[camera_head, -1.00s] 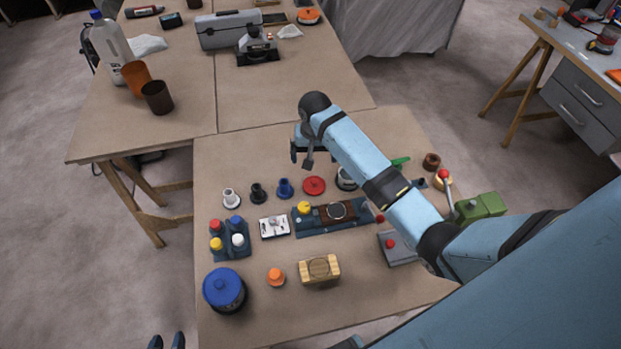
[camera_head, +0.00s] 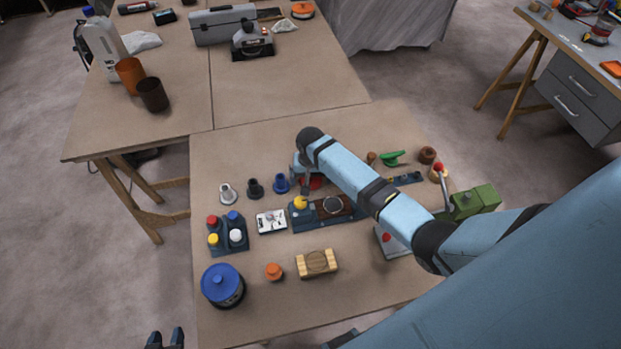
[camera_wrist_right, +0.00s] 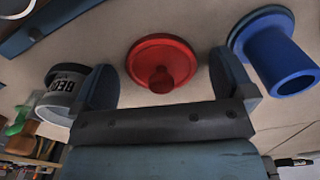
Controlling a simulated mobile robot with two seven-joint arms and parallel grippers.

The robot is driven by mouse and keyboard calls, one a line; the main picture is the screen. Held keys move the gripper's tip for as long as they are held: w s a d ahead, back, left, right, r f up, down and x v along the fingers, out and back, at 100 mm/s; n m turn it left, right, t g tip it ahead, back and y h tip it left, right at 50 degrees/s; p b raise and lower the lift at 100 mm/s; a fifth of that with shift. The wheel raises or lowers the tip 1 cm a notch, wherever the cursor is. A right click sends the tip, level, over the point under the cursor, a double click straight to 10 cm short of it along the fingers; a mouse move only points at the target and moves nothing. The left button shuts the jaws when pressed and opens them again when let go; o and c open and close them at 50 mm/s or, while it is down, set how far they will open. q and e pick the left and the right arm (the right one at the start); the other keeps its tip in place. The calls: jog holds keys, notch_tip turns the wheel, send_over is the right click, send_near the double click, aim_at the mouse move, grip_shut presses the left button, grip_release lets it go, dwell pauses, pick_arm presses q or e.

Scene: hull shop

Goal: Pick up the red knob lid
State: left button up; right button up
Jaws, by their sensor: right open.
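The red knob lid (camera_head: 314,183) lies on the near table, partly hidden behind my right arm in the head view. In the right wrist view the red lid (camera_wrist_right: 172,52) is a round disc with its knob facing the camera. It sits between the two fingers of my right gripper (camera_wrist_right: 164,75), with a gap on each side. My right gripper (camera_head: 304,187) is open and empty, low over the table at the lid. My left gripper (camera_head: 166,339) shows only its fingertips at the bottom edge, apart, with nothing seen between them.
A blue flanged tube (camera_head: 281,184) stands close to the left of the lid. A grey-and-white lettered cup (camera_wrist_right: 62,88) is on the lid's other side. A yellow-knobbed block (camera_head: 325,213) lies just in front. A blue-lidded jar (camera_head: 222,287) stands front left. Bare tabletop lies behind the lid.

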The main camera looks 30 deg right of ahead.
pick_arm(q)
jog(key=shift+s+d+f, duration=0.1)
jog(key=shift+s+f, duration=0.05)
pick_arm(e)
jog(key=c, duration=0.9)
jog(key=shift+r, duration=0.1)
